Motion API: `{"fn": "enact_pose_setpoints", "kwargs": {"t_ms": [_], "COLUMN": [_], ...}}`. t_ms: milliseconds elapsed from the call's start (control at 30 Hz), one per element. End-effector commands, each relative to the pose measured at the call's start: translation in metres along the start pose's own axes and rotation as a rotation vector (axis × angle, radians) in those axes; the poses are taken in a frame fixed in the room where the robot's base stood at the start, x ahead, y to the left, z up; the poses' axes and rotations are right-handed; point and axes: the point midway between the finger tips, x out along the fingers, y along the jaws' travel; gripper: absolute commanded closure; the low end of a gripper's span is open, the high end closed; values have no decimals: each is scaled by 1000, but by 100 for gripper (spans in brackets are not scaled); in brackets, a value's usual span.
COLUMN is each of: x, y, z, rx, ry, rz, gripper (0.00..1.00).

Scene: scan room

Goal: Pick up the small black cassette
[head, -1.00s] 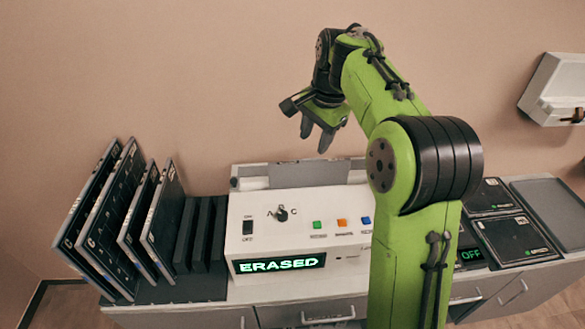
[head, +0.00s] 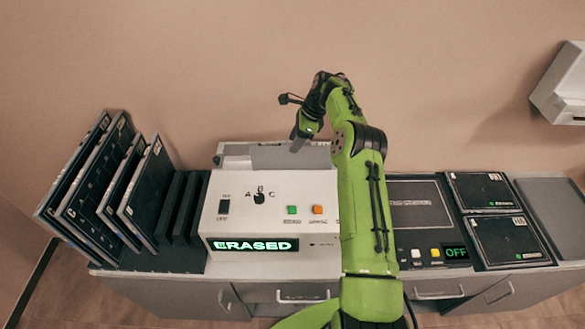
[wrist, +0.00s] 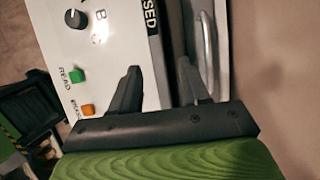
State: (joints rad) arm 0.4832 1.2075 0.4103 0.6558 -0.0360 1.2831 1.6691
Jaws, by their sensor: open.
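Several black cassettes with pale edges stand tilted in a rack at the left of the head view. The smaller-looking ones, including the one nearest the white machine (head: 146,194), are right of the larger ones (head: 95,186). Two more flat, square black cassettes lie at the right, a rear one (head: 480,190) and a front one (head: 496,241). I cannot tell which one the task means. My gripper (head: 299,141) is open and empty above the white machine, away from all of these. In the wrist view its two fingers (wrist: 160,88) are apart with no cassette between them.
The white machine (head: 226,228) has a knob, coloured buttons and a lit "ERASED" display. Empty dark rack slots (head: 182,208) stand to its left. A dark panel (head: 421,205) reading "OFF" lies right of my arm. A bare grey tray (head: 548,200) is at far right.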

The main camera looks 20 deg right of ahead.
Motion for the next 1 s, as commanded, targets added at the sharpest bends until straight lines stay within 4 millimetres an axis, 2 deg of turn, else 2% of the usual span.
{"fn": "enact_pose_setpoints", "kwargs": {"t_ms": [300,567,867,1000], "x": [48,54,54,54], "y": [-2,-2,-2,-2], "z": [-3,-4,-4,-4], "rx": [-2,-2,-2,-2], "ry": [1,0,0,0], "rz": [1,-1,-1,-1], "gripper": [54,54,100,100]}}
